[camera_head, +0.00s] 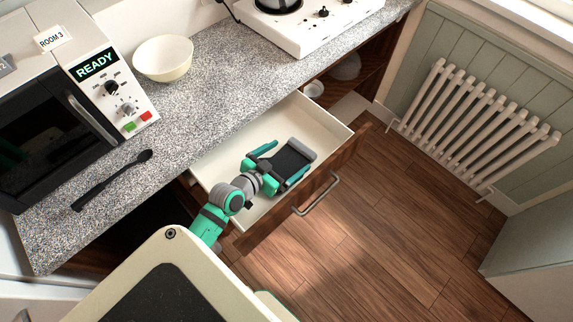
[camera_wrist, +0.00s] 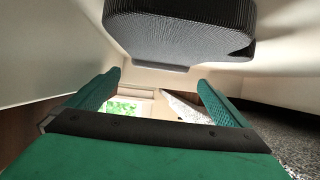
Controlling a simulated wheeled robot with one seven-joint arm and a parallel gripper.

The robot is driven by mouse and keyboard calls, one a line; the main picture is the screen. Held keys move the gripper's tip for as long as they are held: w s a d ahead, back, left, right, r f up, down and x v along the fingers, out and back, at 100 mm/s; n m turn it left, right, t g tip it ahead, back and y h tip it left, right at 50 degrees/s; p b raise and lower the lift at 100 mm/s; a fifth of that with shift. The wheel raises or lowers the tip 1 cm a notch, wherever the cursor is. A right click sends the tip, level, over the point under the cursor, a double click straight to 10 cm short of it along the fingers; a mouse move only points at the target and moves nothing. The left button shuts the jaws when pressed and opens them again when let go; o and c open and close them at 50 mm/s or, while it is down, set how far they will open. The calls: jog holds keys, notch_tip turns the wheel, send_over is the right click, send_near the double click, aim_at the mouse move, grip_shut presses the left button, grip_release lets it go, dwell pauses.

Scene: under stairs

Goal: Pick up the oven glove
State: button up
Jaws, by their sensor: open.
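A dark oven glove with a grey end (camera_head: 296,150) shows at the open drawer (camera_head: 262,128), partly covered by my gripper. In the wrist view a dark, ribbed, rounded shape that looks like the glove (camera_wrist: 180,32) fills the top middle, just above and beyond the fingertips. My gripper (camera_head: 290,158) is over the drawer with its green fingers apart, one on each side of the glove in the head view. In the wrist view my gripper (camera_wrist: 160,84) is open, with nothing visibly clamped between the fingers. Whether a finger touches the glove cannot be told.
The drawer front with its handle (camera_head: 317,195) stands out over the wood floor (camera_head: 390,230). The speckled counter (camera_head: 205,105) carries a microwave (camera_head: 55,120), a cream bowl (camera_head: 163,58), a black spoon (camera_head: 110,180) and a white hob (camera_head: 315,25). A radiator (camera_head: 475,120) is at right.

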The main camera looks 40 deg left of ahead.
aim_at(301, 149)
jog(key=shift+x, duration=3.2)
jog(key=shift+c, duration=0.6)
jog(key=c, duration=0.7)
